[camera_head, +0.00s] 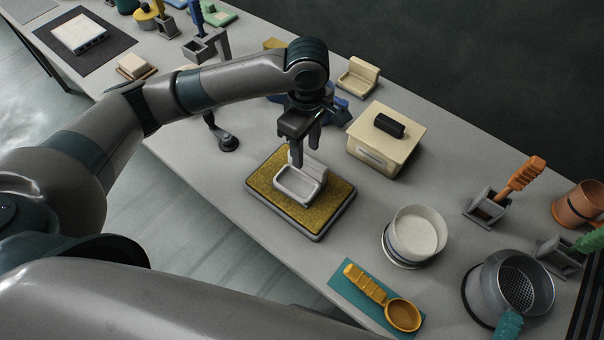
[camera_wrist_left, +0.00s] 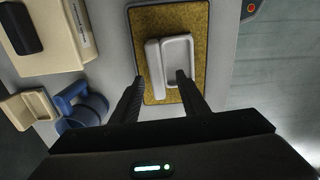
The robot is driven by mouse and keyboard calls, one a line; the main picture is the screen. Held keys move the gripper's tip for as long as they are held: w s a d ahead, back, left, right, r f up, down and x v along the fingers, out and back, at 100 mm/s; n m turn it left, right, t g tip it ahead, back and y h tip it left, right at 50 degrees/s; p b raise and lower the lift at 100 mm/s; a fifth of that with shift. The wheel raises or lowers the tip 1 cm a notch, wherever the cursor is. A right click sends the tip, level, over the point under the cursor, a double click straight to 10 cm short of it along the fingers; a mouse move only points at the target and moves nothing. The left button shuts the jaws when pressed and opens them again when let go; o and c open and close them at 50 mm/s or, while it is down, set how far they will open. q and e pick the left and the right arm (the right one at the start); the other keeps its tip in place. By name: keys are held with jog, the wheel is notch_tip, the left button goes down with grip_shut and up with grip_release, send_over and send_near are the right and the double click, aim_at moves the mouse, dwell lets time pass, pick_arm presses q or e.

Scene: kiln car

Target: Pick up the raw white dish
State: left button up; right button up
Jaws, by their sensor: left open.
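The raw white dish (camera_head: 297,187), a shallow basin with a raised back wall, sits on a mustard-coloured pad in a grey tray (camera_head: 322,229). It also shows in the left wrist view (camera_wrist_left: 178,50). My left gripper (camera_head: 305,155) points down at the dish's back wall and is open with nothing held. In the left wrist view, one fingertip of my left gripper (camera_wrist_left: 160,78) shows beside the wall and the other over the basin; their exact height above the dish is hard to tell. My right gripper is not in view.
A cream box with a black handle (camera_head: 386,142) stands right of the tray, with a cream dish (camera_head: 358,77) behind it. A white-filled round pot (camera_head: 418,232), an orange scoop (camera_head: 385,297) and a metal sieve pot (camera_head: 510,285) stand further right.

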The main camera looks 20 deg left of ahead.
aim_at(308, 158)
pick_arm(q)
jog(key=shift+w+f+p, duration=0.1)
jog(key=shift+f+p, duration=0.2)
jog(key=shift+f, duration=0.15)
jog(key=f, duration=0.2)
jog(key=f+p, duration=0.1)
jog(key=shift+w+d, duration=0.15)
jog(key=shift+w, duration=0.1)
jog(key=shift+f, duration=0.65)
grip_shut()
